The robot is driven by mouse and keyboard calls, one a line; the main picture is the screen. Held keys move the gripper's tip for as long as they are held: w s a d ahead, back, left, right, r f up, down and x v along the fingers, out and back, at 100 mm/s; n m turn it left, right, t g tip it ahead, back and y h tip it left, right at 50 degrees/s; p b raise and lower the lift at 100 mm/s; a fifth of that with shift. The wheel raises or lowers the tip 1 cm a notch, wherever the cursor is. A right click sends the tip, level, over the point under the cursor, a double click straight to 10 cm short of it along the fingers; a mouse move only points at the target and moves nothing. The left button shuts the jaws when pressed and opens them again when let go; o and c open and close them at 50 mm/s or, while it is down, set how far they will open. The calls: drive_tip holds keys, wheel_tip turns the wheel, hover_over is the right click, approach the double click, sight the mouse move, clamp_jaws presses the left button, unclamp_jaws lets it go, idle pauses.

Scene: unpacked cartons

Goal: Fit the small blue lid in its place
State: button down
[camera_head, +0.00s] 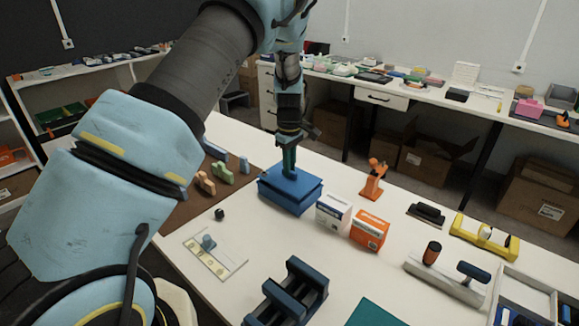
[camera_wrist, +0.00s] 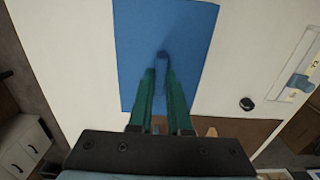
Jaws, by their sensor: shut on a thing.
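The small blue lid (camera_head: 291,179) is a flat blue square at the top of a blue box (camera_head: 288,202) on the white table. In the head view the lid lies on or just above the box and looks slightly turned against it; I cannot tell if it is seated. In the wrist view the lid (camera_wrist: 165,40) fills the upper middle and hides the box. My gripper (camera_head: 289,166) points down at the lid from above. In the wrist view its green fingers (camera_wrist: 161,75) are shut on the lid's small raised handle (camera_wrist: 162,58).
A white carton (camera_head: 333,214) and an orange carton (camera_head: 369,231) stand close to the right of the box. An orange tool (camera_head: 374,180) stands behind them.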

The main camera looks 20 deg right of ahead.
drive_tip(key=shift+f+b, duration=0.35)
drive_tip(key=shift+f, duration=0.3)
drive_tip(key=shift+f, duration=0.1)
drive_tip(key=c, duration=0.8)
unclamp_jaws()
wheel_tip(320, 180, up, 11)
drive_tip(key=b, duration=0.3)
